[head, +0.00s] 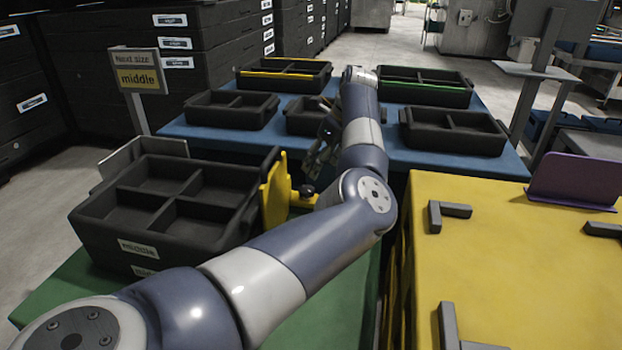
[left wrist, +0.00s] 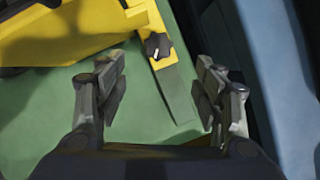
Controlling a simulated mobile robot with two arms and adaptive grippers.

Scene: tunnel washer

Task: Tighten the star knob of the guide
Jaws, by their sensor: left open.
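The guide (head: 275,193) is a yellow upright plate beside the divided black tray on the green surface; its yellow base also shows in the left wrist view (left wrist: 75,35). The black star knob (head: 307,190) sits on the guide's yellow arm. In the left wrist view the star knob (left wrist: 157,45) has a small pale mark and lies beyond my fingertips, roughly between their lines. In the head view my left gripper (head: 322,148) is partly hidden by my own arm. My right gripper is not in view.
A divided black tray (head: 88,222) stands left of the guide. A sign (head: 138,77) reads "Next size: middle". Several black trays stand on the blue table (head: 200,135) behind. A yellow-topped table (head: 520,260) with dark corner brackets is at the right. A grey strip (left wrist: 175,95) lies below the knob.

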